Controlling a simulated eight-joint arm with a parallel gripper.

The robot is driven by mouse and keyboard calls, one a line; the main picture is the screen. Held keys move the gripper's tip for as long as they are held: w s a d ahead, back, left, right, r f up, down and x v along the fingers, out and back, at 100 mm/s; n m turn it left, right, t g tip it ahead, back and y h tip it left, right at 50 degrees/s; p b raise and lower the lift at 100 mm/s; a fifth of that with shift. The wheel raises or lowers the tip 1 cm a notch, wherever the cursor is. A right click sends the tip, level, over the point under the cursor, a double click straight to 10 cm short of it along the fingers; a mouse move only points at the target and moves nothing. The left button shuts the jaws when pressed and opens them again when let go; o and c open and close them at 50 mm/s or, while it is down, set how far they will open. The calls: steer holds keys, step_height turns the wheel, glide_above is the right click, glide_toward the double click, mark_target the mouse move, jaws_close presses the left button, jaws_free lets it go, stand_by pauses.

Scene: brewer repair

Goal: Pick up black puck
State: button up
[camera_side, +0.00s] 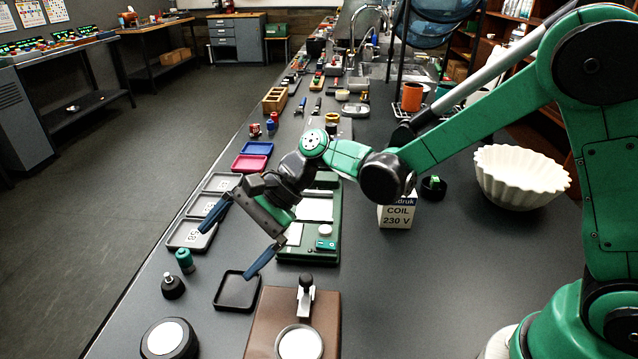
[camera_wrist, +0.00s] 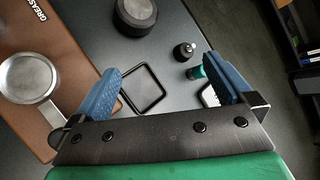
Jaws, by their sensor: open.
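The thing that best fits the black puck is a thick round black disc (camera_side: 156,346) with a pale top, at the bottom left of the side view. It stands flat on the bench and also shows at the top of the wrist view (camera_wrist: 135,14). My gripper (camera_side: 230,247) is open and empty, held above the bench behind the disc and to its right. In the wrist view the spread blue fingers (camera_wrist: 163,68) have nothing between their tips, and the disc lies beyond them, apart from both.
An empty black square tray (camera_side: 232,308) lies below my gripper. A small black knobbed piece (camera_side: 173,288) and a teal cylinder (camera_side: 185,261) stand left of it. A brown board (camera_side: 265,325) with a metal portafilter-like part lies right of the disc. Grey trays (camera_side: 188,248) line the left edge.

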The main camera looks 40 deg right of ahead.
mark_target(175, 332)
steer(key=a+f+m+g+y, duration=0.1)
steer(key=a, duration=0.1)
steer(key=a+f+m+y, duration=0.1)
steer(key=a+f, duration=0.1)
steer(key=s+a+f+m+g+y, duration=0.1)
steer(key=a+f, duration=0.1)
steer(key=shift+f+m+g, duration=0.25)
steer(key=shift+m+g, duration=0.05)
steer(key=shift+m, duration=0.1)
steer(key=shift+s+a+f+g+y, duration=0.1)
steer(key=shift+a+f+g+y, duration=0.1)
steer(key=shift+f+g+y, duration=0.15)
steer(key=shift+s+a+f+m, duration=0.1)
steer(key=shift+a+m, duration=0.15)
steer(key=shift+m, duration=0.05)
steer(key=shift+x, duration=2.65)
steer(key=c, duration=1.3)
